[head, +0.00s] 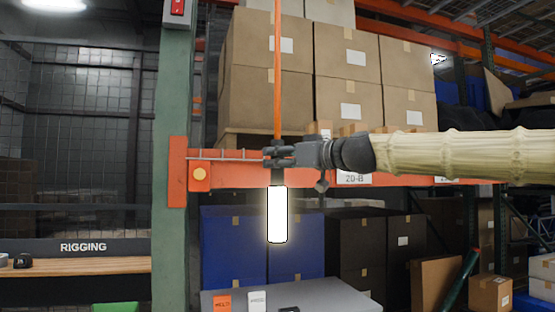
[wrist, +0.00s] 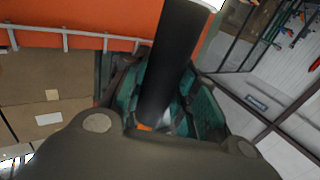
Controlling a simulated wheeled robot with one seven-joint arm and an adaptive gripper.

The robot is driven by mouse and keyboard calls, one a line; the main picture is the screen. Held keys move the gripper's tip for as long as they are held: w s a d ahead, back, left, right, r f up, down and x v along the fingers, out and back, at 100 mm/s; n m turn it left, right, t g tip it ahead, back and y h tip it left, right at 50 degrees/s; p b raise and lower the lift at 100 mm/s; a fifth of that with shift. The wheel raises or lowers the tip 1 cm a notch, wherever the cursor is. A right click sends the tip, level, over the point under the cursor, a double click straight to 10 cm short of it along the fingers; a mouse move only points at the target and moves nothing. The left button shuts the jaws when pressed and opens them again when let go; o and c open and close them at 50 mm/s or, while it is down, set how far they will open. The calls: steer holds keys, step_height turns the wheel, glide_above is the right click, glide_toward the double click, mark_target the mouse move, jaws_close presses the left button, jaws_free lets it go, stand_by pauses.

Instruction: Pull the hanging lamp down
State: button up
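The hanging lamp (head: 277,214) is a glowing white tube with a dark upper part, on a straight orange cord (head: 277,70) from above. It hangs upright in front of the orange rack beam. My gripper (head: 278,157) comes in from the right and has its fingers around the lamp's dark upper part, just above the lit tube. In the wrist view the dark cylinder of the lamp (wrist: 172,70) lies between the teal finger pads, which appear to press on it from both sides. The fingertips are partly hidden by the cylinder.
The orange beam (head: 225,172) and cartons (head: 268,95) stand close behind the lamp. A green post (head: 172,240) is to the left. Below is a grey surface (head: 330,296) with small tags. A bench marked RIGGING (head: 80,264) is at far left.

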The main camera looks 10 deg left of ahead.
steer(key=o, duration=0.5)
steer(key=shift+w+f, duration=0.1)
steer(key=shift+f, duration=0.25)
steer(key=shift+c, duration=0.2)
steer(key=shift+r, duration=0.1)
steer(key=shift+d, duration=0.1)
steer(key=v, duration=1.2)
